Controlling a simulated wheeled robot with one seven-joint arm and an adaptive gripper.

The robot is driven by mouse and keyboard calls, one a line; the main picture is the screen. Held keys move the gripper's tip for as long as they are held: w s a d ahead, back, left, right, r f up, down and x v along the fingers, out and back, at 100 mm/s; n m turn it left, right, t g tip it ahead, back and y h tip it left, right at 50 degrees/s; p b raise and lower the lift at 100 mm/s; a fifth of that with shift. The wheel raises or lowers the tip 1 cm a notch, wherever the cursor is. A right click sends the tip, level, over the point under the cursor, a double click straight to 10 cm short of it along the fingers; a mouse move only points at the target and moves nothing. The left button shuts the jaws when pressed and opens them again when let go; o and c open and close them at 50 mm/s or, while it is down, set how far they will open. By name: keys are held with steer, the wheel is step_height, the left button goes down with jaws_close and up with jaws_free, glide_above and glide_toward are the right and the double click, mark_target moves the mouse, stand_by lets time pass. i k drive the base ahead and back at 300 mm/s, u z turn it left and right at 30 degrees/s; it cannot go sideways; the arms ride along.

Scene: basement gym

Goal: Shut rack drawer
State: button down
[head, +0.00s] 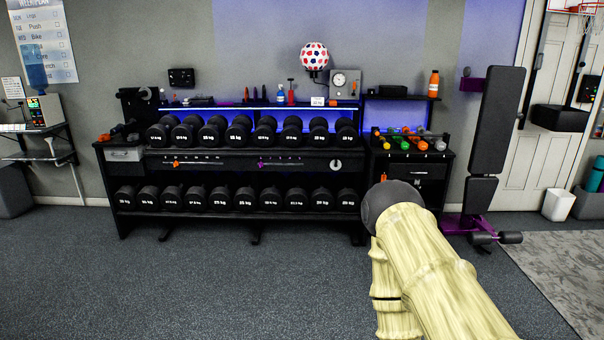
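The black dumbbell rack (255,214) stands against the back wall, with two rows of dumbbells. A small drawer with a grey front (124,155) is at the rack's upper left end. A black cabinet at the rack's right end has a dark drawer front (414,171) with a light handle. I cannot tell from this distance how far either drawer is out. My pale, ribbed arm reaches up from the lower right and ends at a dark rounded joint in front of the cabinet's lower part, hiding some of it. My gripper does not show.
Open floor (250,285) lies before the rack. A black weight bench (497,120) stands upright right of the cabinet, with a purple base. Small coloured dumbbells (410,140) sit on the cabinet. A grey mat (560,265) lies at right, and a side table (40,130) stands at left.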

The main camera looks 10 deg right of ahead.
mark_target(400, 168)
steer(key=z, duration=0.35)
steer(key=i, duration=1.65)
steer(key=z, duration=0.55)
steer(key=i, duration=2.3)
steer(key=z, duration=0.05)
